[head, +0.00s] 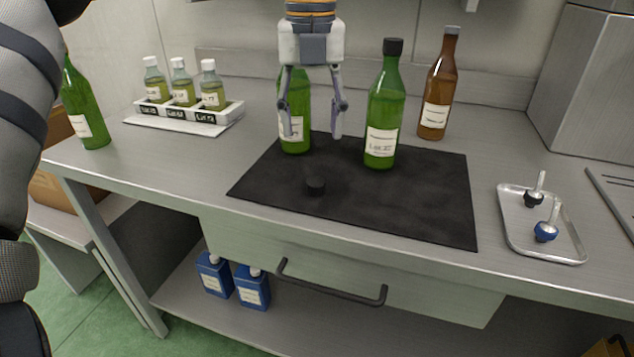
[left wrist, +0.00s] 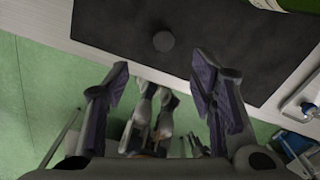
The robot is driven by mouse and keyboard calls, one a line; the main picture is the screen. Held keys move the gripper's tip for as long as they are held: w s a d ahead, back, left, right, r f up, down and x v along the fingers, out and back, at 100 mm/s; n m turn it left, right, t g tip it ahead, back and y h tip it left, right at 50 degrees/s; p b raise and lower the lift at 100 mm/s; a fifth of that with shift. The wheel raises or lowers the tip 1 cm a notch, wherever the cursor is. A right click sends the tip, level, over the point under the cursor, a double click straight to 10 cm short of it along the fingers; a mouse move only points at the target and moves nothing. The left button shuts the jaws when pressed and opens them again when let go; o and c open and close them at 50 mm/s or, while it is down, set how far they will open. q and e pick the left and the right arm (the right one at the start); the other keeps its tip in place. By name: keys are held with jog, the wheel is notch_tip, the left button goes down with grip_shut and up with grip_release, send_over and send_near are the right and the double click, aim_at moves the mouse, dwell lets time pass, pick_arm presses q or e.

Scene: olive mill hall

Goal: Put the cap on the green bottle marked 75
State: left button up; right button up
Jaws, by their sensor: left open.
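A black cap (head: 316,186) lies on the black mat (head: 420,207), near its front left part. It also shows in the left wrist view (left wrist: 163,41), beyond the fingertips. My left gripper (head: 315,136) hangs fingers down above the mat; it is open and empty, and its fingers are spread in the left wrist view (left wrist: 160,72). A green bottle (head: 296,142) stands behind it, its neck and part of its label hidden. Another green bottle (head: 384,110) with a black top stands to the right on the mat. I cannot read 75 surely on either label.
A brown bottle (head: 437,90) stands behind the mat. A white rack (head: 190,115) of small bottles and a third green bottle (head: 82,108) are at left. A metal tray (head: 512,232) with two small stoppers is at right. The mat's front is clear around the cap.

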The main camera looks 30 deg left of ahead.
pick_arm(q)
send_over(316, 181)
jog(key=f, duration=0.5)
jog(key=shift+s+a, duration=0.25)
jog(key=shift+f, duration=0.4)
jog(key=shift+f, duration=0.1)
jog(key=f, duration=0.5)
jog(key=shift+w+d, duration=0.2)
jog(key=shift+d, duration=0.05)
jog(key=c, duration=0.8)
